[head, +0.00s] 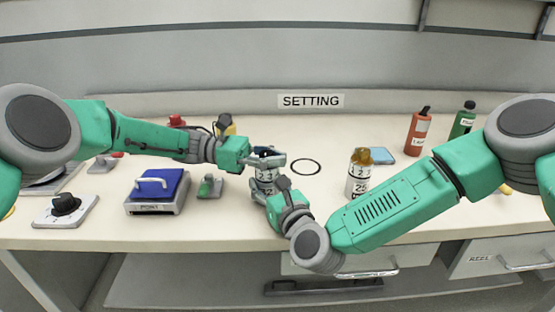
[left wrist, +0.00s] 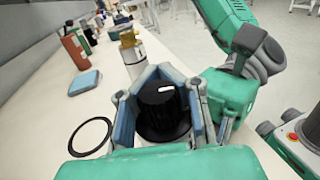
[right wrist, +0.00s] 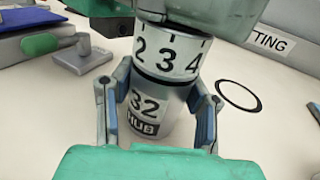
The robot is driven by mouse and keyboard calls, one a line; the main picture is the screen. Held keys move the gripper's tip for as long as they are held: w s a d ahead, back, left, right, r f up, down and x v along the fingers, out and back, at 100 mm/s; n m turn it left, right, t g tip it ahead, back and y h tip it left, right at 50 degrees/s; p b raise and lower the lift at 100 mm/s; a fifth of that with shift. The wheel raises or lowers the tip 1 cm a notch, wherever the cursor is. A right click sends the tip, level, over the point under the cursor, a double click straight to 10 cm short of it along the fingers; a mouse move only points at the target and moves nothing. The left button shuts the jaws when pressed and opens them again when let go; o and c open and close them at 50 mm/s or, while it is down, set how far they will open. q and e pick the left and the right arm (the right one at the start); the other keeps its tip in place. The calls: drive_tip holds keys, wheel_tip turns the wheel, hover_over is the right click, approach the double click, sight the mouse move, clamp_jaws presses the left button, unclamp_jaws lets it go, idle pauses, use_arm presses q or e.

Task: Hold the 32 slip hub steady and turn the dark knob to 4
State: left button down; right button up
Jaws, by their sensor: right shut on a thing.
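The 32 slip hub (right wrist: 148,115) is a pale upright cylinder with "32 HUB" on its body. A number band (right wrist: 165,52) above shows 2, 3 and 4. My right gripper (right wrist: 160,125) is shut on the hub's body, one finger on each side. The dark knob (left wrist: 163,112) sits on top, with a white mark on it. My left gripper (left wrist: 160,118) is open above the hub, its fingers on either side of the knob; a narrow gap shows at the left finger. In the head view the hub (head: 265,187) is partly hidden by both grippers.
A black ring outline (head: 307,167) lies on the table right of the hub, near the SETTING sign (head: 311,101). A second hub (head: 357,183) with a brass knob stands further right. A blue-topped press (head: 158,190) and a small green-handled block (head: 209,187) are to the left.

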use_arm(q)
drive_tip(key=n+t, duration=0.2)
drive_tip(key=t, duration=0.1)
drive_tip(key=w+n+t, duration=0.1)
drive_tip(key=n+t, duration=0.1)
drive_tip(key=t, duration=0.1)
drive_tip(key=n+t, duration=0.2)
drive_tip(key=t, duration=0.2)
drive_tip(key=shift+w+a+n, duration=0.15)
drive_tip(key=shift+w+n, duration=0.1)
drive_tip(key=shift+n, duration=0.15)
drive_tip(key=n+t+y, duration=0.1)
drive_tip(key=n+t, duration=0.1)
drive_tip(key=t, duration=0.1)
drive_tip(key=n+t+y, duration=0.1)
drive_tip(key=t, duration=0.1)
drive_tip(key=shift+w+f+n+y, duration=0.1)
drive_tip(key=shift+w+n+y, duration=0.15)
drive_tip(key=shift+n+y, duration=0.05)
drive_tip(key=shift+w+a+n+t+y, duration=0.1)
drive_tip(key=shift+w+n+t+y, duration=0.1)
drive_tip(key=shift+n+t+y, duration=0.9)
drive_tip(key=shift+w+a+t, duration=0.1)
drive_tip(key=shift+a+t, duration=0.05)
drive_tip(key=shift+t, duration=0.35)
drive_tip(key=c, duration=2.2)
unclamp_jaws()
drive_tip(key=o, duration=0.7)
drive_tip(key=shift+c, duration=0.2)
drive_tip(key=v, duration=1.2)
